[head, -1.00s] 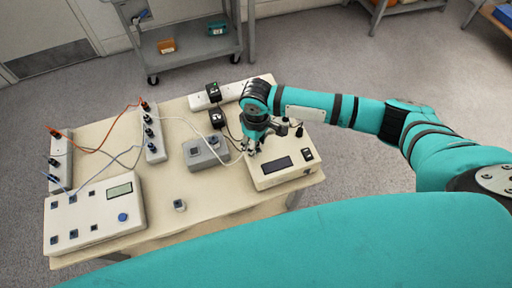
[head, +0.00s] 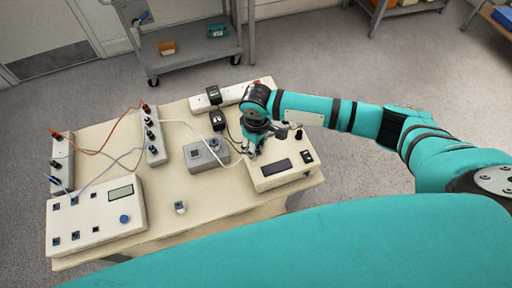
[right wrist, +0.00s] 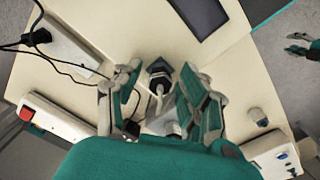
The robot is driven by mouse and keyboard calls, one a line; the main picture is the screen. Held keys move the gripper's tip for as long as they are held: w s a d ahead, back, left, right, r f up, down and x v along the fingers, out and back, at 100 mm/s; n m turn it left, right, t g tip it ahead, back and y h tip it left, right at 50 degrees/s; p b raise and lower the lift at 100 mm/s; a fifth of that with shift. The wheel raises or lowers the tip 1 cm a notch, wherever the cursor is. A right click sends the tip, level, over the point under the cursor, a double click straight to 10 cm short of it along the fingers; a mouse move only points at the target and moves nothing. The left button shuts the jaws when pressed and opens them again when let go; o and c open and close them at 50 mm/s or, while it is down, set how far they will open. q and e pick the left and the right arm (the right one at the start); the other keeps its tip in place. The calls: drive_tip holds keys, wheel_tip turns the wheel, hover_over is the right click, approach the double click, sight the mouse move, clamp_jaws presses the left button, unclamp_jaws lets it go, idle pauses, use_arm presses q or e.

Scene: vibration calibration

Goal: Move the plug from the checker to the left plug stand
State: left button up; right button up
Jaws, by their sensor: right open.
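The checker (head: 281,170) is a cream box with a dark display at the right end of the table. My right gripper (head: 252,154) points down at its left part. In the right wrist view my right gripper (right wrist: 162,84) is open, one finger on each side of the dark plug (right wrist: 159,67), which has a pale cable and sits at the checker's surface. Finger contact cannot be told. A grey block (head: 206,154) with two small sockets, possibly the plug stand, is left of the checker. A teal gripper part at the right wrist view's right edge looks like my left gripper (right wrist: 299,43).
A white power strip (head: 233,95) with black adapters lies behind the checker. Two socket strips with coloured wires (head: 152,137) and a meter box (head: 95,219) are on the left. A small grey piece (head: 180,207) lies near the front. The table centre is mostly clear.

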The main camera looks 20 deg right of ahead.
clamp_jaws()
drive_tip(key=shift+n+p, duration=0.5)
drive_tip(key=shift+n, duration=1.5)
drive_tip(key=n+p, duration=0.1)
drive_tip(key=n, duration=0.2)
drive_tip(key=shift+n, duration=0.5)
